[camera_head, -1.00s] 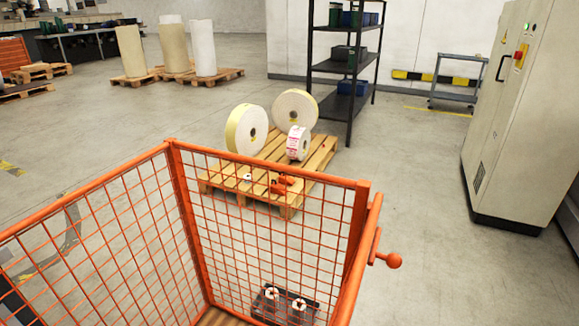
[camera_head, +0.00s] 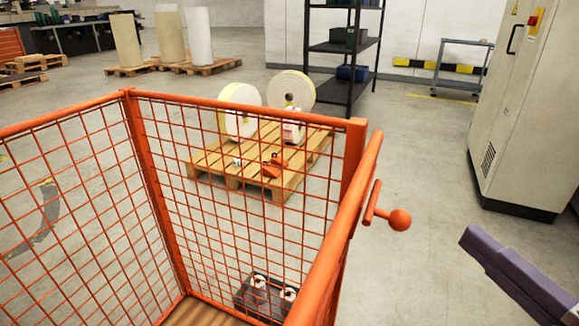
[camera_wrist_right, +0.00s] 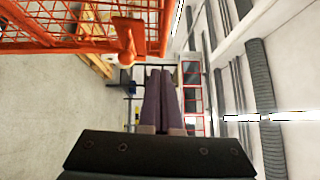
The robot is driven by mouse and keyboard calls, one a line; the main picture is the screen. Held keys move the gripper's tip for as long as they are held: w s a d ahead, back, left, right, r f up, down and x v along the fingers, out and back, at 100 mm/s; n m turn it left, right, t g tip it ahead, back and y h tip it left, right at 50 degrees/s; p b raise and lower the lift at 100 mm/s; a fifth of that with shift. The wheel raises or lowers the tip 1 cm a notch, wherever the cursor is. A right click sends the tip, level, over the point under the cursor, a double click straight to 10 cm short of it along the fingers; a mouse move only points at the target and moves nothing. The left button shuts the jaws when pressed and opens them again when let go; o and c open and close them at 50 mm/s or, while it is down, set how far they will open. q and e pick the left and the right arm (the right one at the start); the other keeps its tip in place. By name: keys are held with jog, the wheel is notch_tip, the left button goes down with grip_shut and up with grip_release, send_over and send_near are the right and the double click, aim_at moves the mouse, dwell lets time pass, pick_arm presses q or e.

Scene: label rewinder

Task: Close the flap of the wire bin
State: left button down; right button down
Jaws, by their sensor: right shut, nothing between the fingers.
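The orange wire bin (camera_head: 127,140) fills the lower left of the head view, with its open top toward me. An orange bar (camera_head: 340,235) runs along its right side, and a short orange handle with a round knob (camera_head: 399,219) sticks out there. I cannot tell from this angle how far the flap stands open. My right gripper (camera_head: 470,237) enters from the lower right, purple fingers closed together and empty, right of the knob and apart from it. In the right wrist view, the fingers (camera_wrist_right: 160,74) lie right of the orange knob (camera_wrist_right: 126,57). My left gripper is not in view.
A dark box with rolls (camera_head: 262,295) is in or behind the bin's bottom. Beyond stands a pallet (camera_head: 215,165) with label rolls. A grey cabinet (camera_head: 530,120) stands at the right and a dark shelf (camera_head: 345,80) at the back. Floor between bin and cabinet is clear.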

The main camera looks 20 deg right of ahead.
jog(key=w+a+r, duration=0.1)
jog(key=w, duration=1.1)
jog(key=shift+w+r+m+h+p, duration=0.25)
jog(key=shift+w+m+h+p, duration=0.1)
jog(key=shift+p, duration=0.1)
